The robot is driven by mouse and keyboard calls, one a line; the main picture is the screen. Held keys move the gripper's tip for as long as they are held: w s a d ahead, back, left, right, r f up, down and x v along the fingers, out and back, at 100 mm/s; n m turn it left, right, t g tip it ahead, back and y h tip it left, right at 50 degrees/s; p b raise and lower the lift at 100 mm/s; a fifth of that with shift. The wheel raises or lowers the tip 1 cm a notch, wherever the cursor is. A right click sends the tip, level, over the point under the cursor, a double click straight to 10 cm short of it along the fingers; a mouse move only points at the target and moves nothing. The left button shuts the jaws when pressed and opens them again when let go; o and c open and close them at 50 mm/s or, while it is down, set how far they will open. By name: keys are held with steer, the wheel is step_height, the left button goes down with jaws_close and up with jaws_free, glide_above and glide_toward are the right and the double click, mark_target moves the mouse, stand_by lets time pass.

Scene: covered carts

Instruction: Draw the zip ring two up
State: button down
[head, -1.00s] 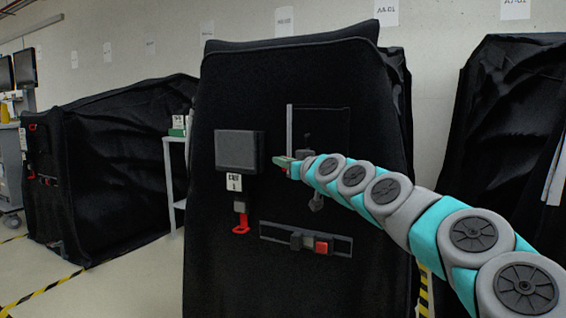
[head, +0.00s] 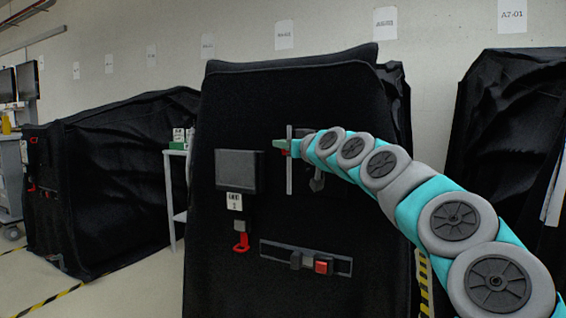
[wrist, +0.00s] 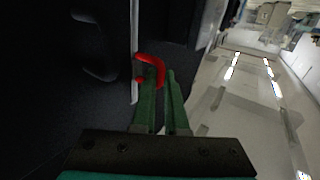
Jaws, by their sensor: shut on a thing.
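A red zip ring (wrist: 150,58) shows in the wrist view beside a pale zip strip (wrist: 134,40). My gripper (wrist: 163,80) is shut on the ring, whose outer side lies between the two green fingers. In the head view the same strip (head: 289,175) runs upright on the black cart cover (head: 300,90), and my gripper (head: 281,146) is at its upper part. The ring is mostly hidden there, with only a little red showing by the fingertips. A dark panel lies right of the strip, partly behind my arm.
Left of the strip are a dark grey box (head: 236,170) with a white label and a red pull loop (head: 241,242) below it. A horizontal rail (head: 275,252) carries a red button (head: 322,266). Other covered carts stand left (head: 120,180) and right (head: 500,140).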

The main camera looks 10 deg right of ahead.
step_height(320, 180, up, 3)
steer(key=shift+r+p, duration=0.2)
steer(key=shift+p, duration=0.1)
steer(key=c, duration=1.2)
jaws_free()
steer(key=v, duration=0.7)
steer(key=shift+s+d+b, duration=0.2)
steer(key=shift+s+b, duration=0.15)
steer(key=shift+b, duration=0.1)
steer(key=shift+a, duration=0.1)
